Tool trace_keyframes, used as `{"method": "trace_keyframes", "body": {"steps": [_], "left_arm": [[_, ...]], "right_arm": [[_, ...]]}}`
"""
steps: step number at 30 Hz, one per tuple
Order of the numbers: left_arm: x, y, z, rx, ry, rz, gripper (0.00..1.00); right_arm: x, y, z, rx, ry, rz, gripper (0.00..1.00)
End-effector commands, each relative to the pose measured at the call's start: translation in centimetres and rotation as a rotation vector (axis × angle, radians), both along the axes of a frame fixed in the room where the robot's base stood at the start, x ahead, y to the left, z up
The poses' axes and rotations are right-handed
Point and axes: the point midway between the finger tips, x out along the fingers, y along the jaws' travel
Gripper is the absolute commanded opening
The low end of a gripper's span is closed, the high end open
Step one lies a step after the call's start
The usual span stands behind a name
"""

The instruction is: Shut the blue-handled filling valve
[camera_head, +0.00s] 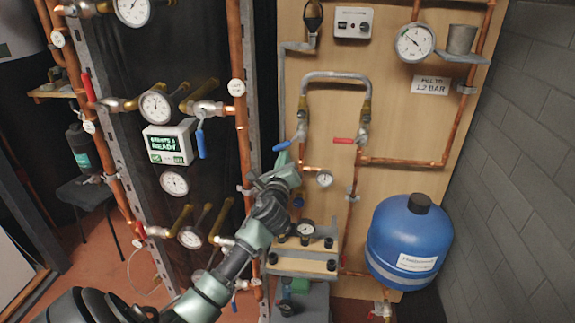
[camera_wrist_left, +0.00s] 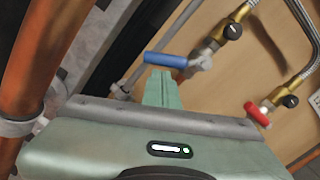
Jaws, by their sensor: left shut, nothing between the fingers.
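The filling valve's blue handle (camera_head: 282,146) sits at the lower left end of the grey braided hose loop on the wooden board. It points left from the valve body, roughly across the upright pipe. My left gripper (camera_head: 283,160) is just below the handle, fingers together and empty. In the left wrist view, the closed fingertips (camera_wrist_left: 160,76) are close under the blue handle (camera_wrist_left: 165,59); whether they touch it I cannot tell. My right gripper is in neither view.
A red-handled valve (camera_head: 343,141) stands to the right, also visible in the wrist view (camera_wrist_left: 257,115). Another blue handle (camera_head: 201,142) hangs down on the left pipework. A copper pipe (camera_head: 240,130) runs upright left of the board. A blue vessel (camera_head: 403,235) is lower right.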

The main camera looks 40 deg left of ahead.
Motion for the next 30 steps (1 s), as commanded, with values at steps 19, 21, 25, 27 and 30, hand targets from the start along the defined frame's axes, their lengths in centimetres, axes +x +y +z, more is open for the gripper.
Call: {"method": "trace_keyframes", "body": {"steps": [19,21,25,27,30], "left_arm": [[-0.2,0.3,0.6,0.042,0.026,0.000,0.00],[-0.2,0.4,0.5,0.049,0.031,0.001,0.00],[-0.3,0.5,0.7,0.067,0.041,0.001,0.00],[-0.3,0.6,0.8,0.077,0.046,0.001,0.00],[-0.3,0.7,0.9,0.093,0.055,0.002,0.00]], "right_arm": [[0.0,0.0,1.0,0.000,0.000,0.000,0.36],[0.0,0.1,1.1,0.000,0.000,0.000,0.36],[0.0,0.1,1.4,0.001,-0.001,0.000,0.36],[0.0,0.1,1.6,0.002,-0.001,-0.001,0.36],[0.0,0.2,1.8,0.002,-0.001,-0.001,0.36]]}}
